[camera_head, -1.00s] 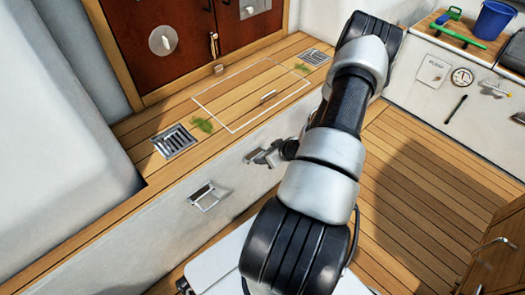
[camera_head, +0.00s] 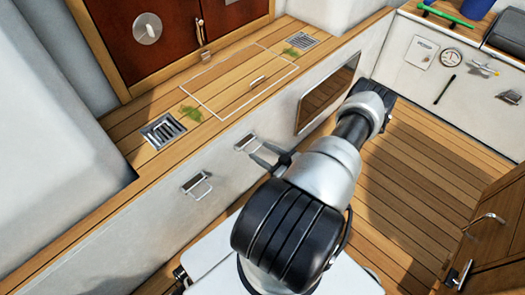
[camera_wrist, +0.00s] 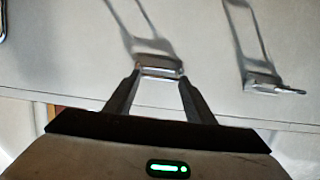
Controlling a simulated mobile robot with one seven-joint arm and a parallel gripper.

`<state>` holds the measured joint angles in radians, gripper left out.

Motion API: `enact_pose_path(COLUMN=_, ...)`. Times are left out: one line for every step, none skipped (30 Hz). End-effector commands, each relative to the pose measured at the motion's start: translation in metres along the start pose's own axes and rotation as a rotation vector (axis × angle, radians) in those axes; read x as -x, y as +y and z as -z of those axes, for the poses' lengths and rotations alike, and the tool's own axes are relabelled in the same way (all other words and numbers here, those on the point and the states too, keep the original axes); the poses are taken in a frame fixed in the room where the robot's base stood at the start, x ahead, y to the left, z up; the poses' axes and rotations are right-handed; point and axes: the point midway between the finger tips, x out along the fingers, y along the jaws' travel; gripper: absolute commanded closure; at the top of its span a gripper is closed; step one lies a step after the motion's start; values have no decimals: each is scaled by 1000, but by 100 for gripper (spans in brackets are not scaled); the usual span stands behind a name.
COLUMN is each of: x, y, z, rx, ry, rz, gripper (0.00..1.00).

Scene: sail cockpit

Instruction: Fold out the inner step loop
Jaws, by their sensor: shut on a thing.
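Two metal step loops are fixed to the white front face of the bench. The left step loop (camera_head: 198,186) stands out from its bracket. The right step loop (camera_head: 246,143), nearer the dark panel, is at my gripper (camera_head: 268,155). In the wrist view, my gripper (camera_wrist: 160,78) has its dark fingers closed at the bar of this step loop (camera_wrist: 160,68), one finger at each end. The other step loop (camera_wrist: 272,84) is to the right there, free of the gripper. How far the held loop is folded out is hard to tell.
A framed dark panel (camera_head: 326,99) is set in the bench face right of the loops. The bench top has a vent grille (camera_head: 163,132) and a white-outlined hatch (camera_head: 240,85). The wooden floor (camera_head: 425,170) is clear. A wooden cabinet (camera_head: 490,235) stands at right.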

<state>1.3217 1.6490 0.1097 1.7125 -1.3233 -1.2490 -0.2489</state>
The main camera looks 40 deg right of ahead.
Motion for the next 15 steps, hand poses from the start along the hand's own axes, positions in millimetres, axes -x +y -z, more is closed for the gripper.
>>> enact_pose_path(x=-7, y=-5, z=2, rx=-1, ry=11, rz=11, gripper=73)
enact_pose_path(x=-7, y=-5, z=2, rx=-1, ry=13, rz=11, gripper=73)
enact_pose_path(x=-7, y=-5, z=2, rx=-1, ry=14, rz=10, gripper=73)
enact_pose_path(x=-6, y=-4, z=2, rx=-1, ry=15, rz=10, gripper=73)
enact_pose_path(x=-6, y=-4, z=2, rx=-1, ry=15, rz=10, gripper=73)
enact_pose_path(x=-6, y=-4, z=2, rx=0, ry=15, rz=10, gripper=73)
enact_pose_path(x=-6, y=-4, z=2, rx=0, ry=15, rz=10, gripper=73)
enact_pose_path(x=-6, y=-4, z=2, rx=0, ry=14, rz=10, gripper=73)
enact_pose_path(x=-6, y=-4, z=2, rx=0, ry=14, rz=10, gripper=73)
enact_pose_path(x=-6, y=-4, z=2, rx=0, ry=14, rz=10, gripper=73)
enact_pose_path(x=-6, y=-4, z=2, rx=0, ry=14, rz=10, gripper=73)
enact_pose_path(x=-6, y=-4, z=2, rx=0, ry=13, rz=10, gripper=73)
enact_pose_path(x=-6, y=-4, z=2, rx=0, ry=13, rz=10, gripper=49)
enact_pose_path(x=-6, y=-4, z=2, rx=0, ry=13, rz=10, gripper=44)
enact_pose_path(x=-6, y=-4, z=2, rx=0, ry=13, rz=10, gripper=37)
